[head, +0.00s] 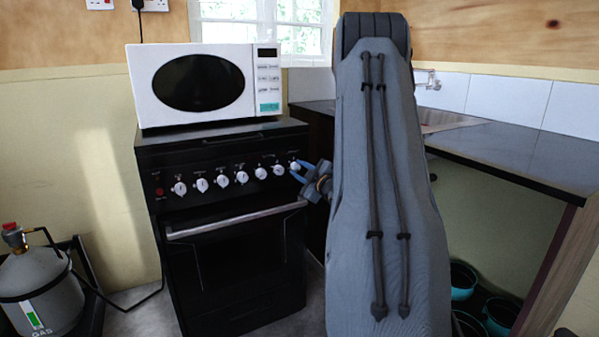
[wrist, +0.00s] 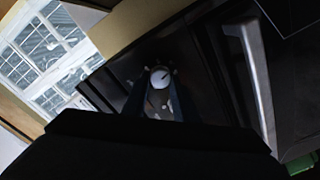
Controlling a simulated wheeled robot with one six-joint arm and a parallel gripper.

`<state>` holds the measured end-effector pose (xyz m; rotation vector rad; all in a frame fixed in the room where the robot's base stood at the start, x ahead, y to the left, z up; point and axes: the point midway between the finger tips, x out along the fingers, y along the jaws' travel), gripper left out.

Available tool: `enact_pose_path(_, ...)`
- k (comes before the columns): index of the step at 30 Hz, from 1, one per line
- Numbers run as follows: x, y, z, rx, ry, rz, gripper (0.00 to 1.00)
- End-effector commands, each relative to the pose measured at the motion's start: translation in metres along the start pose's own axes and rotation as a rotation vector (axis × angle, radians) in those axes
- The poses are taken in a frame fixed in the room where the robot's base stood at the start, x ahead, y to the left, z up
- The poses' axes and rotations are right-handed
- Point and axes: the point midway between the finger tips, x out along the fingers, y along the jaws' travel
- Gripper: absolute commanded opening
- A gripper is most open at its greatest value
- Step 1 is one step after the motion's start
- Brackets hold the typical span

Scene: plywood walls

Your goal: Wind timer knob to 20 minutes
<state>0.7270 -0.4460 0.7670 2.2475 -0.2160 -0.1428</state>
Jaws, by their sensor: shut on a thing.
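The black stove has a row of several white knobs across its front panel (head: 220,202). The rightmost white knob (head: 295,166) is at the row's right end. My gripper (head: 299,172) is at this knob, its blue fingers reaching in from the right. In the wrist view the round white knob (wrist: 160,77) with a dark pointer line sits between the two fingertips (wrist: 160,84), and the gripper is shut on it. The minute markings are too small to read, so the knob's setting cannot be told.
A white microwave (head: 203,83) stands on the stove top. The oven door handle (head: 235,220) runs below the knobs. A dark counter (head: 500,155) is at right, with teal pots (head: 463,281) beneath. A gas cylinder (head: 42,285) stands at lower left.

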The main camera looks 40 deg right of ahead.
Motion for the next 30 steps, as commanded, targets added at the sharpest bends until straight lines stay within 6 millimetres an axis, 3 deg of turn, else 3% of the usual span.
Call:
enact_pose_path(25, -0.0002, -0.0009, -0.0001, -0.05, -0.002, -0.002, 0.03)
enact_pose_path(26, -0.0002, -0.0009, -0.0001, -0.05, -0.002, -0.002, 0.27)
enact_pose_path(29, -0.0002, -0.0008, -0.0001, -0.05, -0.002, -0.002, 0.44)
enact_pose_path(30, -0.0002, -0.0008, 0.0, -0.05, -0.002, -0.002, 0.44)
